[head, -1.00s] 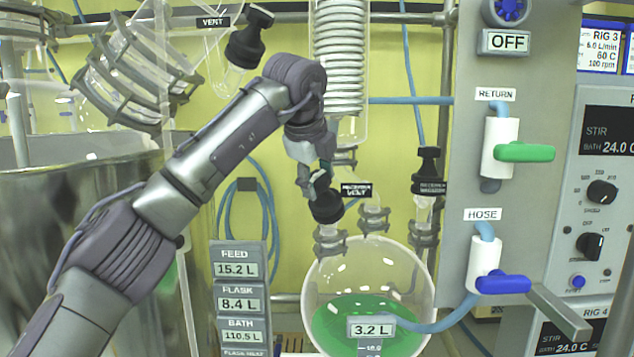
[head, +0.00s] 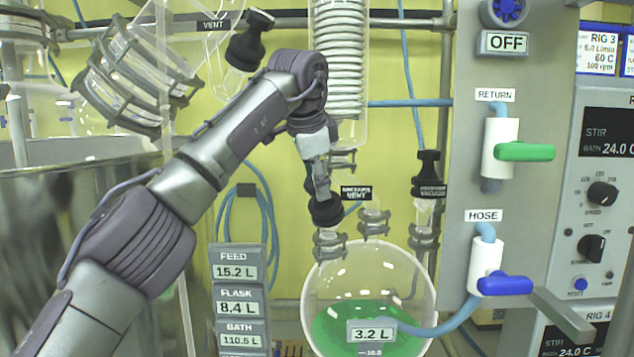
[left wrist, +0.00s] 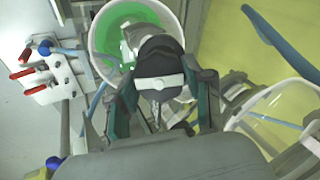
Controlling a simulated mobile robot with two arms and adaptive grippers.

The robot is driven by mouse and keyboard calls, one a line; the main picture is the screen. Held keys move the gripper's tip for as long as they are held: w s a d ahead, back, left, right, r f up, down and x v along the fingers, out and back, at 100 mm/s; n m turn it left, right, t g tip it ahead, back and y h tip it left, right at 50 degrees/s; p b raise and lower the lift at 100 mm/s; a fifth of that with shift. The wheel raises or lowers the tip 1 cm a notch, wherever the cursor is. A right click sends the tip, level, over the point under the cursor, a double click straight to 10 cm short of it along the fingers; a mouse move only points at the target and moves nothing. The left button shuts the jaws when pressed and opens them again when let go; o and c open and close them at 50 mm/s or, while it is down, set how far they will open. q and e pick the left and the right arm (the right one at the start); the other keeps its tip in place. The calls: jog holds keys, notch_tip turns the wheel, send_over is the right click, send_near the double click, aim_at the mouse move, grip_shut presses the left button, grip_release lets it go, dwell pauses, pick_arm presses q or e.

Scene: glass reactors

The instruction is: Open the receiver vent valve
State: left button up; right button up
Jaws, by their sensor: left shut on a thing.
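The receiver vent valve (head: 326,211) has a black knob and stands on the left neck of the round receiver flask (head: 420,290), beside a black "receiver vent" label (head: 356,193). My left gripper (head: 322,188) reaches down onto the knob from above. In the left wrist view the black knob (left wrist: 158,62), with a pale bar across it, sits between the two fingers of my left gripper (left wrist: 160,88), and they are closed on it. The flask with green liquid shows below it. My right gripper is not in view.
The black receiver vacuum valve (head: 428,175) stands to the right on another neck. A panel with a green return handle (head: 524,152) and a blue hose handle (head: 503,285) is at right.

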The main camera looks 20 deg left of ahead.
pick_arm(q)
jog(key=n, duration=0.5)
jog(key=shift+h+b, duration=0.3)
jog(key=shift+b, duration=0.1)
jog(key=shift+n+b, duration=0.75)
jog(key=shift+n, duration=0.45)
jog(key=shift+a+r+n+h, duration=0.15)
jog(key=shift+n+h, duration=0.15)
jog(key=shift+n, duration=0.4)
jog(key=shift+w, duration=0.1)
jog(key=o, duration=1.2)
jog(key=shift+c, duration=0.2)
